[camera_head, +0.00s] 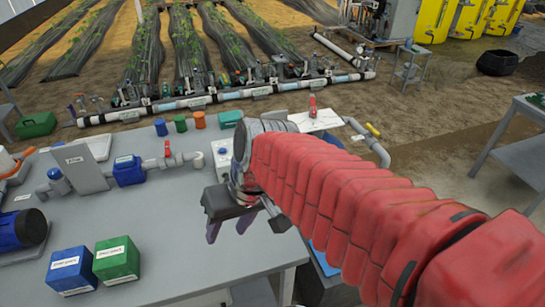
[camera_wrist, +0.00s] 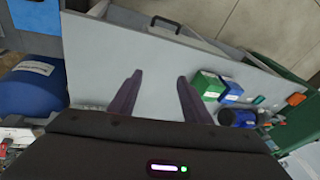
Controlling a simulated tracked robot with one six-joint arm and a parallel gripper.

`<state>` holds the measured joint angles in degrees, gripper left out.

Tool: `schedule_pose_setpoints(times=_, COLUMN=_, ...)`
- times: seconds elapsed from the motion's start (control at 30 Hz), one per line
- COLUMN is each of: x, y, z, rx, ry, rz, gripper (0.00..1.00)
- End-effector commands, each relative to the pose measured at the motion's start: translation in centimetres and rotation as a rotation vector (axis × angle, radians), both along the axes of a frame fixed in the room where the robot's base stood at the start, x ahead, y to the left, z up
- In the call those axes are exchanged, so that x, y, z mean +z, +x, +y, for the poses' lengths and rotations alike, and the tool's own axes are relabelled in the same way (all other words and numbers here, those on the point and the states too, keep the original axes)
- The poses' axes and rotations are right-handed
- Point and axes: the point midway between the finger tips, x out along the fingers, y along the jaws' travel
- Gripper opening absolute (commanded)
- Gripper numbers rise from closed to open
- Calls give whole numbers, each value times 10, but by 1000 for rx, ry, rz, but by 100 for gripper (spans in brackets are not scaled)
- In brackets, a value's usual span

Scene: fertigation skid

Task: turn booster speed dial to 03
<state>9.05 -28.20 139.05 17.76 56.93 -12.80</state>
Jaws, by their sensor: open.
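My gripper (camera_head: 214,232) is at the end of my red-sleeved arm, above the right part of the grey bench (camera_head: 160,240). In the wrist view its two dark purple fingers (camera_wrist: 160,78) are apart, with nothing between them but the pale grey surface behind. A light grey box (camera_head: 222,154) stands on the bench just left of my wrist and is partly hidden by it. A small round mark shows on its face, but I cannot tell whether it is the booster speed dial. No dial number is readable in either view.
A blue box (camera_head: 70,271) and a green box (camera_head: 116,260) stand at the bench's front left. Pipework with a red-handled valve (camera_head: 167,150) runs along the back left. A blue drum (camera_wrist: 32,90) shows in the wrist view. The bench's front middle is clear.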

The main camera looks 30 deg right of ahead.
Motion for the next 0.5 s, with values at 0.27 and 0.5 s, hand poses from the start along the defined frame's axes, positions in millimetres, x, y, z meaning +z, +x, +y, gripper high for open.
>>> schedule_pose_setpoints(times=0.27, x=-17, y=22, z=8, rx=-27, ry=182, rz=93, gripper=44)
schedule_pose_setpoints(times=0.5, x=-27, y=47, z=11, rx=-59, ry=349, rz=129, gripper=44)
